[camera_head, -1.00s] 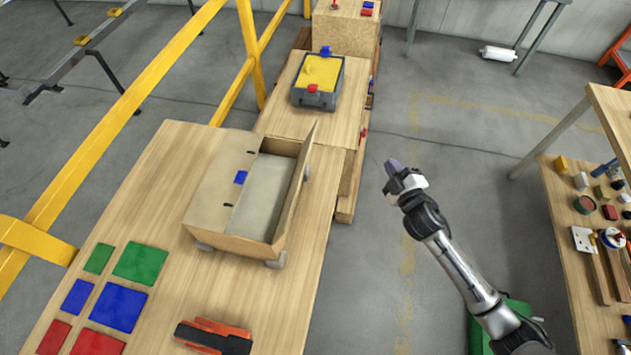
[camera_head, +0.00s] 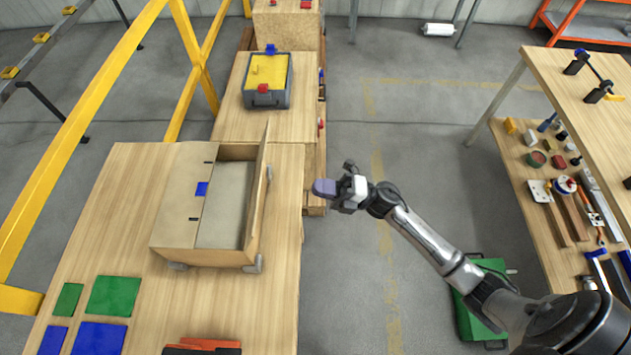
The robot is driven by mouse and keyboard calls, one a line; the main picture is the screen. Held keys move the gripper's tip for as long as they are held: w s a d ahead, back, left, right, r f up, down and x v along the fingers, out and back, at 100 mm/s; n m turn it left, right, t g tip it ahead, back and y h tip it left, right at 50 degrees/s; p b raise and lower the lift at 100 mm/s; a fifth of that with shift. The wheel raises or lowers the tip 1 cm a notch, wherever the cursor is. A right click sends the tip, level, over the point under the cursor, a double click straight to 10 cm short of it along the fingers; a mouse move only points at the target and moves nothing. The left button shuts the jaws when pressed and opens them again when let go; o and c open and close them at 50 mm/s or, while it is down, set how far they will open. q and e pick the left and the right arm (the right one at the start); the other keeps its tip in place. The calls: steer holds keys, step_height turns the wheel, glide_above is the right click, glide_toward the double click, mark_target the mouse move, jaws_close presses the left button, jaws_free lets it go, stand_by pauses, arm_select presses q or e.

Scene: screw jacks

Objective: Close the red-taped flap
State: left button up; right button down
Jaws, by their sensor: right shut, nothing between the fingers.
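A cardboard box (camera_head: 210,256) stands on the wooden table. Its left flap (camera_head: 182,205) lies flat over the left half and has blue tape (camera_head: 201,189) at its inner edge. Its right flap (camera_head: 257,190) stands up steeply along the right side, leaving the right half open onto a grey surface. No red tape shows on the box; the right flap's outer face is mostly hidden. My right gripper (camera_head: 322,187) is shut and empty, to the right of the upright flap and apart from it, past the table's right edge. My left gripper is out of view.
A grey bin with a yellow top (camera_head: 267,80) stands behind the box. Green mats (camera_head: 112,296) and blue mats (camera_head: 97,339) lie at the front left. A yellow rail (camera_head: 75,130) runs at the left.

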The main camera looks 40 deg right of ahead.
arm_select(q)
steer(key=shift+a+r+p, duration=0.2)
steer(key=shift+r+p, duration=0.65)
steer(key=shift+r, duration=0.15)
arm_select(e)
glide_toward(258, 181)
steer(key=w+a+r, duration=0.3)
steer(key=w, duration=0.1)
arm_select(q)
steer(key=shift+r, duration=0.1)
arm_select(e)
steer(key=shift+w+a, duration=0.3)
steer(key=shift+a, duration=0.45)
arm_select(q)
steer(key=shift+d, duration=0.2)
arm_select(e)
steer(key=shift+r, duration=0.1)
